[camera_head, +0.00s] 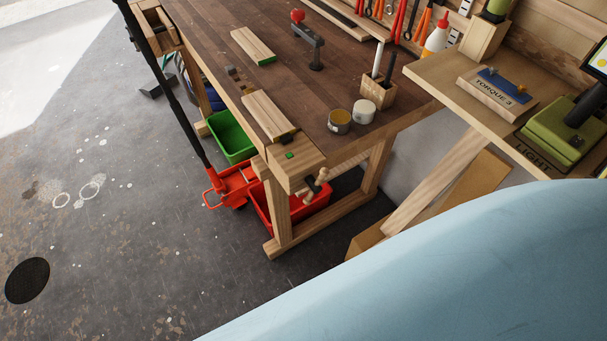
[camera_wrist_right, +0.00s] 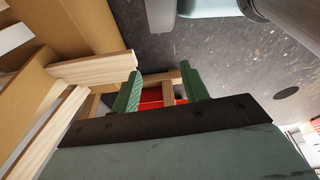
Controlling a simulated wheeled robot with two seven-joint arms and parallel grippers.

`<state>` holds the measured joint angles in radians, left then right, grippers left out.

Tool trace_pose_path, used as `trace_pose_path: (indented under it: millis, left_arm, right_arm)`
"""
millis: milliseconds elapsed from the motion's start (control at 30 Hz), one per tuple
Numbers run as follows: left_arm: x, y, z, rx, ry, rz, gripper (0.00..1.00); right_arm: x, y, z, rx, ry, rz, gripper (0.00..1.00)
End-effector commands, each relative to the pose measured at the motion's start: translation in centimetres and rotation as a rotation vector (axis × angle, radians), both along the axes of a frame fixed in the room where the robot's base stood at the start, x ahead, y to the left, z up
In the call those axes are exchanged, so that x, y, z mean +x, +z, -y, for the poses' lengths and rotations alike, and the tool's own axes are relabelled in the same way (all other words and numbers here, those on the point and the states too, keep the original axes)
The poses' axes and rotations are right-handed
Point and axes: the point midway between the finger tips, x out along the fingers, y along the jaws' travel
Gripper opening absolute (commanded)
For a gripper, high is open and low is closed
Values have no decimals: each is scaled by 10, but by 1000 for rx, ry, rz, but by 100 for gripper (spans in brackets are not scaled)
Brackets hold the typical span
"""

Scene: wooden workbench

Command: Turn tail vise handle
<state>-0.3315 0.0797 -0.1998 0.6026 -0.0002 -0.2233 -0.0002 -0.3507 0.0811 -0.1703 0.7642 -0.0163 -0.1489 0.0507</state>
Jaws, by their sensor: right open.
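The tail vise (camera_head: 292,160) is at the near end of the wooden workbench. Its wooden handle (camera_head: 316,187) sticks out from the bench's end face, on a dark mount. In the wrist view my right gripper (camera_wrist_right: 162,86) has two green fingers spread apart with nothing held between them. Beyond the fingers a red bin and a wooden post show, and I cannot make out the vise handle there. The head view does not show the right gripper; a large pale blue surface, likely my own arm, fills its lower right. My left gripper is not in view.
A red bin (camera_head: 304,212) and a green bin (camera_head: 232,138) sit under the bench. Wooden boards (camera_head: 266,114), two tins and a pen block stand on top. A side shelf (camera_head: 438,84) with a sloping brace (camera_head: 432,178) is to the right. Floor at left is mostly clear.

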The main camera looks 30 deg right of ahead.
Motion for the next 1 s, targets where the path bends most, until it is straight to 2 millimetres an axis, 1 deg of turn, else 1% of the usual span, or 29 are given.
trace_pose_path:
  millis: [33, 67, 100, 167, 200, 267, 300, 367, 400, 467, 500, 600, 700, 800, 833, 933, 1000]
  left_arm:
    - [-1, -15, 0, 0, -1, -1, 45]
    - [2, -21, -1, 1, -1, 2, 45]
    - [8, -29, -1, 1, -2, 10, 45]
    - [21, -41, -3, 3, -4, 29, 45]
    - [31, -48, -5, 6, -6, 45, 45]
    - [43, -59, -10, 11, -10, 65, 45]
    - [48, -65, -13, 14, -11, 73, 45]
    - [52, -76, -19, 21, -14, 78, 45]
    - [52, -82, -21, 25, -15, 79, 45]
    - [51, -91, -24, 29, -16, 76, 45]
    - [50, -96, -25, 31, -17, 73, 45]
    - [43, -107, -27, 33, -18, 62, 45]
    - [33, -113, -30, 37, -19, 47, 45]
    - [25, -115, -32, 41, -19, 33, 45]
    - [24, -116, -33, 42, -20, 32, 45]
    - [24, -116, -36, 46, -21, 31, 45]
    - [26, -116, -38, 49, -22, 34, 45]
  right_arm:
    - [22, -2, -2, 19, -30, 86, 45]
    - [36, 1, -4, 32, -47, 143, 45]
    - [57, 8, -4, 50, -73, 226, 45]
    - [87, 24, -4, 80, -109, 354, 45]
    - [106, 37, -2, 100, -131, 438, 45]
    - [132, 61, 0, 130, -159, 565, 45]
    - [147, 78, 2, 152, -175, 648, 45]
    - [167, 107, 6, 184, -191, 770, 45]
    - [178, 127, 8, 205, -201, 847, 45]
    - [190, 157, 12, 234, -208, 953, 45]
    - [196, 176, 14, 253, -210, 1016, 45]
    - [205, 217, 17, 293, -207, 1146, 45]
    - [208, 246, 19, 319, -201, 1229, 45]
    - [210, 262, 19, 334, -195, 1272, 45]
    - [212, 264, 19, 336, -195, 1279, 45]
    - [220, 268, 19, 339, -192, 1287, 45]
    - [231, 268, 18, 339, -192, 1287, 45]
